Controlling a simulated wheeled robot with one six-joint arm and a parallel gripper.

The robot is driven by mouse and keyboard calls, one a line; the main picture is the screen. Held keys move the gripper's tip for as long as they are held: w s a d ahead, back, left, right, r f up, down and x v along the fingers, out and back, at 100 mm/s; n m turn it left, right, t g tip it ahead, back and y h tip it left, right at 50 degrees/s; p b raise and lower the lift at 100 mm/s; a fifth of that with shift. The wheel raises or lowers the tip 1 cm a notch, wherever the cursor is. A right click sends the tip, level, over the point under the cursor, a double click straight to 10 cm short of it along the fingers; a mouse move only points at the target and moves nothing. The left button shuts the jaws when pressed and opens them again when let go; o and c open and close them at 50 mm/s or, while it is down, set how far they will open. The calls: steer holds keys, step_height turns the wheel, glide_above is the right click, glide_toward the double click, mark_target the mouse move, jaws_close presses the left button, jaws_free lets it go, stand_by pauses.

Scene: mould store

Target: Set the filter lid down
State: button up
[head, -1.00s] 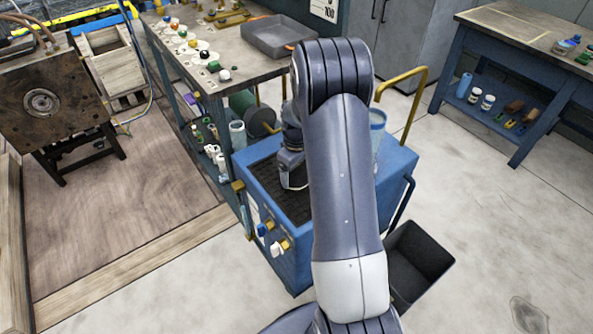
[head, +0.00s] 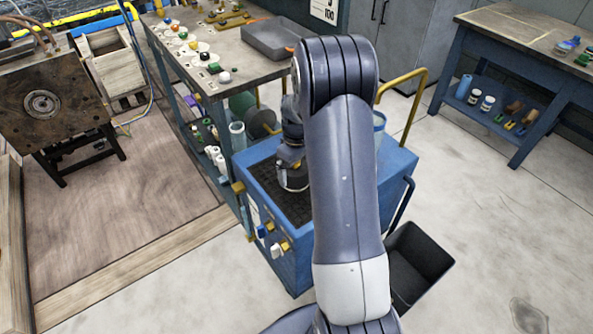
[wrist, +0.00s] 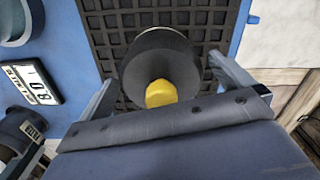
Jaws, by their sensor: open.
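The filter lid (wrist: 150,58) is a dark round disc with a yellow knob (wrist: 161,93). It lies on the black grid mat (wrist: 200,18) on top of the blue cart. The lid also shows in the head view (head: 292,182), low on the mat, partly behind my arm. My gripper (wrist: 162,74) is open, with one finger on each side of the lid and gaps between the fingers and the knob. In the head view my gripper (head: 291,160) is just above the lid, and its fingers are hard to make out.
The blue cart (head: 395,165) has a yellow rail (head: 423,95) at the back right. A workbench (head: 225,45) with a grey tray stands behind. A dark bin (head: 425,258) is on the floor at right.

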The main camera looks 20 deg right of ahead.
step_height(320, 180, up, 10)
steer(key=shift+p, duration=0.6)
steer(key=shift+f, duration=0.1)
